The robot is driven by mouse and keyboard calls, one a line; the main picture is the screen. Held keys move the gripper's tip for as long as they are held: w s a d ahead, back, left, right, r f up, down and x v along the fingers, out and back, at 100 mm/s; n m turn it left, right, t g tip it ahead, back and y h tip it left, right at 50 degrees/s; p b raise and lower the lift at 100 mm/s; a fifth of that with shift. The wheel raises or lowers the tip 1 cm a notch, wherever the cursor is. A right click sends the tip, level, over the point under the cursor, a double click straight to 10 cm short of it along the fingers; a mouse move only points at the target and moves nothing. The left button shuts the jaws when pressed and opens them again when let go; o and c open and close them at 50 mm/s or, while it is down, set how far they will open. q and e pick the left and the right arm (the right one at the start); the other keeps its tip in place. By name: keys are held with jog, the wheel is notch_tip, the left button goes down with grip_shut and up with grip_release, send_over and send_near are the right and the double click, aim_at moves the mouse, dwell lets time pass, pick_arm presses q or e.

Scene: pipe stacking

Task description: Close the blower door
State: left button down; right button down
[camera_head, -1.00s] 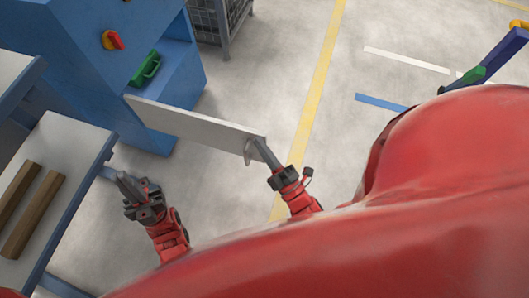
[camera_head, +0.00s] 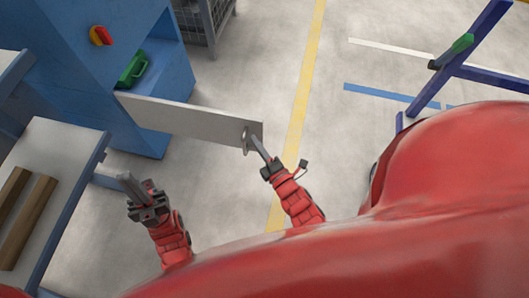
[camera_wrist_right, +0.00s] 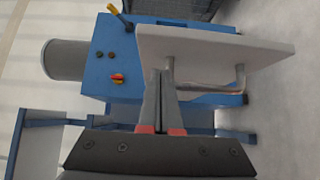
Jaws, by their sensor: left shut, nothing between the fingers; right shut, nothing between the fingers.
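The blower door (camera_head: 185,119) is a flat pale grey panel. It stands open, sticking out from the blue blower cabinet (camera_head: 80,55), whose green-handled interior part (camera_head: 133,70) shows. A curved metal handle (camera_head: 246,139) is near the door's free end. My right gripper (camera_head: 256,143) is shut with its tips at the handle; contact is unclear. In the right wrist view, the shut fingers (camera_wrist_right: 161,76) reach the lower edge of the door (camera_wrist_right: 205,46), beside the bent handle (camera_wrist_right: 238,82). My left gripper (camera_head: 127,180) is shut and empty, left of the door, above the floor.
A table (camera_head: 65,145) with two brown bars (camera_head: 28,215) stands at left. A wire cage (camera_head: 205,22) is behind the cabinet. A dark blue frame (camera_head: 475,72) is at right. Grey floor (camera_head: 230,200) lies open below the door.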

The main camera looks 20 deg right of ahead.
jog(key=shift+w+d, duration=0.9)
jog(key=shift+w, duration=0.25)
jog(key=shift+w+d, duration=0.1)
